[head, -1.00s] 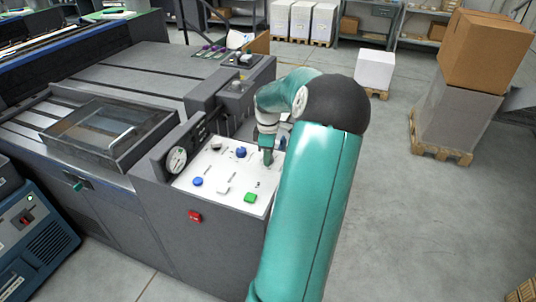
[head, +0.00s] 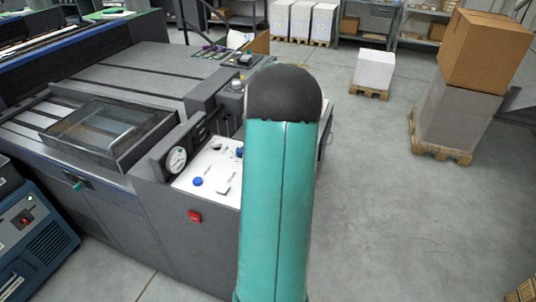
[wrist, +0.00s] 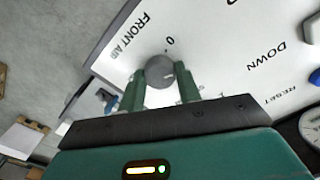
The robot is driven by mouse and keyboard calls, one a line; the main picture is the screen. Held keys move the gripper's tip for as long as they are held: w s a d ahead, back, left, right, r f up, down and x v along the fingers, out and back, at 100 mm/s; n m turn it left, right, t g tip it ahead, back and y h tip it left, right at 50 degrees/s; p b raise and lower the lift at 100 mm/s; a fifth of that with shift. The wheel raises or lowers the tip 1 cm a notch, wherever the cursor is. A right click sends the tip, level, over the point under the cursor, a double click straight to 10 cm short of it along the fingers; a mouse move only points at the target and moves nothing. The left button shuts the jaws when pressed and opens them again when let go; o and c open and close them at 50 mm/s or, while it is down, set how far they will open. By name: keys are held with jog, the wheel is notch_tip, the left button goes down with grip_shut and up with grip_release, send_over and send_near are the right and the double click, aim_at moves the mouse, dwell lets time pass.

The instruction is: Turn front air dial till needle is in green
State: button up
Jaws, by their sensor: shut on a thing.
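The front air dial (wrist: 158,70) is a round grey knob on a white panel in the wrist view, with "FRONT AIR" and a "0" printed beside it. My gripper (wrist: 160,80) has its two green fingers on either side of the knob and is shut on it. A round white gauge (head: 177,160) stands at the left end of the panel in the head view. Part of a gauge (wrist: 312,124) also shows at the right edge of the wrist view. I cannot read the needle against the green. My arm hides the dial and gripper in the head view.
The white control panel (head: 206,170) carries a blue button (head: 197,181) and other controls, partly behind my arm. A red switch (head: 195,216) is on the machine's front. Open floor (head: 400,220) lies to the right, with loaded pallets further back.

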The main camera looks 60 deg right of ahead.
jog(key=m, duration=1.2)
jog(key=shift+m, duration=0.4)
dwell(0.3)
jog(key=o, duration=1)
jog(key=shift+c, duration=0.2)
notch_tip(320, 180, up, 14)
dwell(2.0)
